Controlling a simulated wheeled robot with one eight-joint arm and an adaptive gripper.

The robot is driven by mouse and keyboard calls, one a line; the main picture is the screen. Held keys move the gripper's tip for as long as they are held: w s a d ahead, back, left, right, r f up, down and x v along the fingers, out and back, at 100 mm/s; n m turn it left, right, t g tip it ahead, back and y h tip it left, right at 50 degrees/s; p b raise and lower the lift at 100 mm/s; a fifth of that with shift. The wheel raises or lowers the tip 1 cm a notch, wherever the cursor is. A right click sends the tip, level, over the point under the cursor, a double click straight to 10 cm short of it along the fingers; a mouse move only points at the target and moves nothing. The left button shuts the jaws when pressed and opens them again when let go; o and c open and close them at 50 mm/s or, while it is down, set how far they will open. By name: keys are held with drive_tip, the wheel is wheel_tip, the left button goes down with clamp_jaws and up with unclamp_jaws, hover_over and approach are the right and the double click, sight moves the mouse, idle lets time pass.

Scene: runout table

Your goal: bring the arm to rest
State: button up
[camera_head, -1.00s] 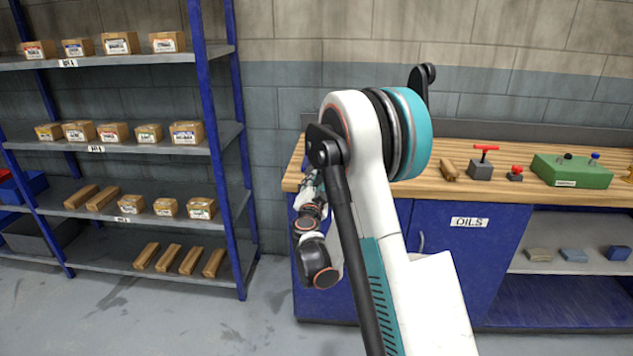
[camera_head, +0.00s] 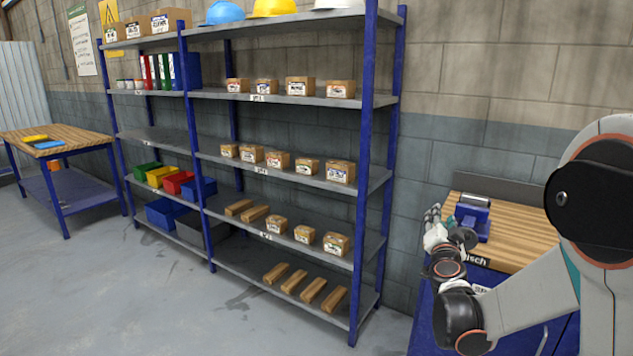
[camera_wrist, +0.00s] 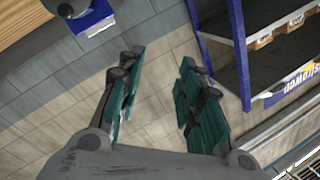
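My gripper (camera_wrist: 155,95) shows in the wrist view with its two teal-padded fingers spread well apart. Nothing is between them but a view of the block wall. In the head view my arm comes in at the right edge, and its wrist end hangs by the left end of the workbench (camera_head: 520,233). The gripper end (camera_head: 432,222) is small there, near a blue vise (camera_head: 472,213) on the bench top; whether they touch cannot be told from this view.
A blue-posted shelf rack (camera_head: 365,180) with small boxes, bins and wooden bars stands left of the bench. A second wooden-topped table (camera_head: 75,140) stands at the far left. The grey floor (camera_head: 110,290) in front is clear.

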drive_tip(key=s+a+r+n+g+y, duration=0.2)
drive_tip(key=s+a+r+n+y, duration=0.15)
drive_tip(key=s+a, duration=0.4)
drive_tip(key=s+a+r+n+g+y, duration=0.1)
drive_tip(key=s+a+r+n+y, duration=0.1)
drive_tip(key=s+a+n+y, duration=0.45)
drive_tip(key=s+f+g+h, duration=0.2)
drive_tip(key=s+f+g, duration=0.2)
drive_tip(key=s, duration=0.8)
drive_tip(key=s+f+g+h, duration=0.2)
drive_tip(key=s+f, duration=0.5)
drive_tip(key=s, duration=0.6)
drive_tip(key=shift+s+n+g+h, duration=0.3)
drive_tip(key=shift+n+g, duration=0.1)
drive_tip(key=shift+g, duration=0.5)
drive_tip(key=shift+w+d, duration=0.1)
drive_tip(key=shift+w, duration=0.05)
